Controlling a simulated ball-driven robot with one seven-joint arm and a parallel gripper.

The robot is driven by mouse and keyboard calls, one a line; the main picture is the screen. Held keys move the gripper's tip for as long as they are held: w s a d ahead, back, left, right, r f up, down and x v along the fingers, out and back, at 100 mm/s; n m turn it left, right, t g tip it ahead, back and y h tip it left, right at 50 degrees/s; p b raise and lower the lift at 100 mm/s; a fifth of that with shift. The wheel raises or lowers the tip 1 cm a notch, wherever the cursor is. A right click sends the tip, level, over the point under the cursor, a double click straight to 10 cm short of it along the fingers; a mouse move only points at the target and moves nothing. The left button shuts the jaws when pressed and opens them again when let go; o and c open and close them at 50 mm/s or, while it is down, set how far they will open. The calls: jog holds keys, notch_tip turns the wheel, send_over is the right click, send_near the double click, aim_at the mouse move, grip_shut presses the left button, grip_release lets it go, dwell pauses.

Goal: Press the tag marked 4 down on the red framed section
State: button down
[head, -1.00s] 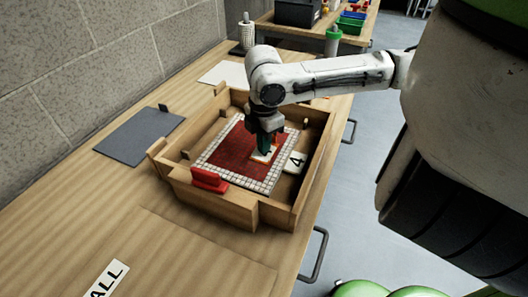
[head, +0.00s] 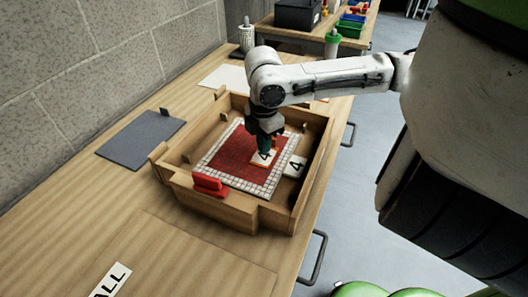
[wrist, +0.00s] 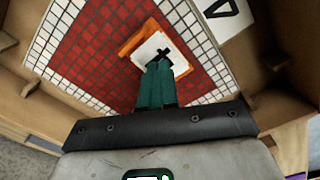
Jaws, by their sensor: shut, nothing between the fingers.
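A white tag marked 4 (head: 264,158), with an orange edge, lies on the red mosaic section (head: 228,156), which has a white tile border. In the wrist view the tag (wrist: 148,46) has its orange rim showing at the left and top, and its near part is hidden by my fingers. My gripper (head: 264,148) is shut and empty, with its green fingertips (wrist: 158,66) pointing at the tag's near edge. I cannot tell whether they touch it. A second white tile marked 4 (head: 295,166) lies at the right, beside the white border; it also shows in the wrist view (wrist: 224,14).
A wooden tray (head: 232,208) with raised walls surrounds the mosaic. A red block (head: 209,184) sits on its front wall. A grey mat (head: 140,138) lies to the left, and a white sheet (head: 225,76) lies behind. The front bench is mostly clear.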

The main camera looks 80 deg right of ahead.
notch_tip(320, 180, up, 6)
jog(key=p, duration=0.5)
jog(key=shift+r, duration=0.15)
dwell(0.6)
